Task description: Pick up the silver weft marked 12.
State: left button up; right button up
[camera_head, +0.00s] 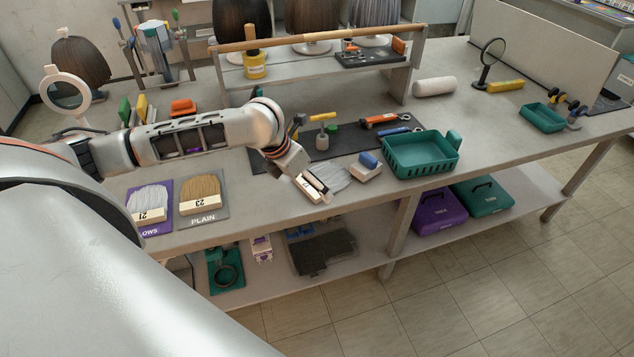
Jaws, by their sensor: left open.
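A silver-grey weft (334,177) lies near the table's front edge, right by my left gripper (316,188). The gripper is open and points down at the weft's pale top band. The gripper partly covers that band, so I cannot read its number or tell whether the fingers touch it. Another silver weft (149,198) lies on a purple card (160,229) at the left; its label seems to read 21. A blonde weft (200,186) marked 23 lies on a grey card (204,220) with the word PLAIN. My right gripper is not in view.
A blue-topped pale block (366,170) lies just right of the gripper, then a teal basket (420,172). A dark mat (350,141) with tools lies behind. A wooden-railed rack (320,77) stands further back.

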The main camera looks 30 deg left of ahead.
aim_at(306, 185)
pick_arm(q)
jog(key=a+r+m, duration=0.2)
jog(key=a+r, duration=0.1)
jog(key=a, duration=0.1)
jog(key=shift+b+x, duration=0.4)
jog(key=shift+x, duration=3.65)
jog(key=shift+a, duration=0.1)
jog(key=c, duration=1)
